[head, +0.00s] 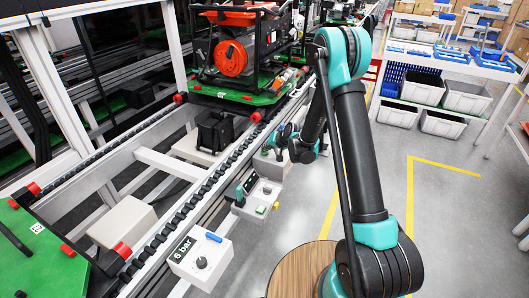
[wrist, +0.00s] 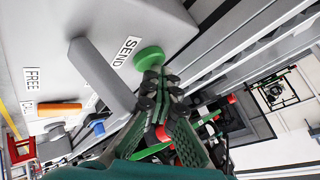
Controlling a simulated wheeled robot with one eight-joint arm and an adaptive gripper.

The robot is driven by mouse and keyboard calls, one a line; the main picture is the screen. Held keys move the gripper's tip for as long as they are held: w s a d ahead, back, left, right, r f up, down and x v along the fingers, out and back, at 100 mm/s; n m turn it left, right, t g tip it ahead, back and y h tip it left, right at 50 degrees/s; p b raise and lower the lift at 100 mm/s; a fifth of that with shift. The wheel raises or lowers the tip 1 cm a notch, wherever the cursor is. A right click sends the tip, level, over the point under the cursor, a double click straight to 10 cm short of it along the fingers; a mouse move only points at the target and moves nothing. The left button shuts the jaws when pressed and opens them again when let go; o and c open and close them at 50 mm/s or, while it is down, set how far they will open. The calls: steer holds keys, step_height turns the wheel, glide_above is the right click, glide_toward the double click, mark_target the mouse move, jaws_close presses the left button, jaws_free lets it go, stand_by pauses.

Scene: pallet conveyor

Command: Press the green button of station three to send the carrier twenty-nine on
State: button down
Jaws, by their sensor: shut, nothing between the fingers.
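The green SEND button (wrist: 150,57) stands up from a grey control box (wrist: 75,20) in the wrist view. My gripper (wrist: 157,82) is shut and empty, its fingertips right at the button's lower edge; I cannot tell whether they touch it. In the head view my gripper (head: 278,141) is small beside the conveyor rail, and its fingertips and that button are hard to make out. A green carrier plate (head: 225,94) bears a black-framed machine with a red drum (head: 231,58). Another green carrier plate (head: 40,262) lies at the lower left. I cannot read the carrier numbers.
The box also carries a grey upright bar (wrist: 100,75), an orange control (wrist: 59,109) and a blue one (wrist: 98,127). A nearer control box (head: 262,196) and a "6 bar" box (head: 200,260) stand along the rail. Open floor (head: 450,200) lies at right.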

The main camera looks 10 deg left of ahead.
mark_target(267, 152)
steer(key=shift+s+d+r, duration=0.1)
steer(key=shift+s+d, duration=0.05)
steer(key=shift+d, duration=0.5)
steer(key=shift+a+r, duration=0.15)
steer(key=shift+r, duration=1.15)
steer(key=shift+a+r, duration=0.15)
steer(key=shift+r, duration=1.15)
steer(key=s+d+r+h, duration=0.2)
steer(key=s+d+r, duration=0.3)
steer(key=s+d, duration=0.35)
steer(key=s+d+h, duration=0.1)
steer(key=s+d, duration=0.5)
steer(key=s, duration=0.3)
steer(key=s+d+g+h, duration=0.1)
steer(key=s+d+h, duration=0.1)
steer(key=s+d, duration=0.5)
steer(key=s+d+g+h, duration=0.1)
steer(key=s+d, duration=0.5)
steer(key=s, duration=0.7)
steer(key=shift+d+r+h, duration=0.25)
steer(key=shift+r+h, duration=0.05)
steer(key=shift+h, duration=0.1)
